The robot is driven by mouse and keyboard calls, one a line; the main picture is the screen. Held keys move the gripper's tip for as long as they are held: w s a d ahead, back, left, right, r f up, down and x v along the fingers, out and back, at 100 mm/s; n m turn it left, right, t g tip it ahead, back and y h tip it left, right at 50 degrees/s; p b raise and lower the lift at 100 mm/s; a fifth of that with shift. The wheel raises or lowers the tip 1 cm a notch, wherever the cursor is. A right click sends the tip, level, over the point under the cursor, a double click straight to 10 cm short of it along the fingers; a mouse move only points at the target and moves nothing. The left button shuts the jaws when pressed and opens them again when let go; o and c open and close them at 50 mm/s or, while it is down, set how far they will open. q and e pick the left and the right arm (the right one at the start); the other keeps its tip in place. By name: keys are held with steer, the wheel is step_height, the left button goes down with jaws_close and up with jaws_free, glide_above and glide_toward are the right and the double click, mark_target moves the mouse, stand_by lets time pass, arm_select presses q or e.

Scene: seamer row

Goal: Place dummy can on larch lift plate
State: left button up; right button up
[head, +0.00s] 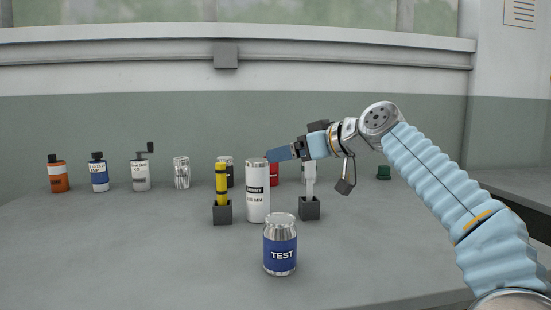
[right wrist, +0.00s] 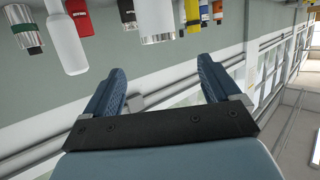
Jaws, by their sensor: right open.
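A tall white cylinder (head: 257,195) with a black label band and partly readable lettering ending in "MM" stands upright on the grey table; I take it as the dummy can. My right gripper (head: 277,154) is open in the head view, its fingers beside the cylinder's upper right edge; I cannot tell whether they touch. In the right wrist view its two blue fingers (right wrist: 160,72) are spread with nothing between them. A silver can with a blue TEST label (head: 280,245) stands nearer the front. No larch lift plate is recognisable. My left gripper is out of view.
Dark blocks hold a yellow rod (head: 221,182) and a white tool (head: 309,186) on either side of the cylinder. Orange (head: 58,176), blue-labelled (head: 98,174) and white (head: 140,174) bottles stand back left, with a silver can (head: 181,173). The front left table is clear.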

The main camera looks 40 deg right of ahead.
steer(key=shift+s+r, duration=0.1)
steer(key=shift+s, duration=0.35)
steer(key=m+g+h+p, duration=0.1)
steer(key=m+g+h, duration=0.3)
steer(key=m+h, duration=0.7)
glide_toward(258, 166)
steer(key=x, duration=0.2)
steer(key=shift+n+h, duration=0.3)
steer(key=shift+n, duration=0.1)
steer(key=p+x, duration=0.1)
steer(key=x, duration=0.6)
steer(key=shift+w+f, duration=0.2)
steer(key=shift+f, duration=0.05)
steer(key=p+x, duration=0.1)
steer(key=x, duration=0.4)
steer(key=shift+w, duration=0.3)
steer(key=c, duration=1.4)
steer(key=shift+c, duration=1.2)
steer(key=shift+r, duration=0.1)
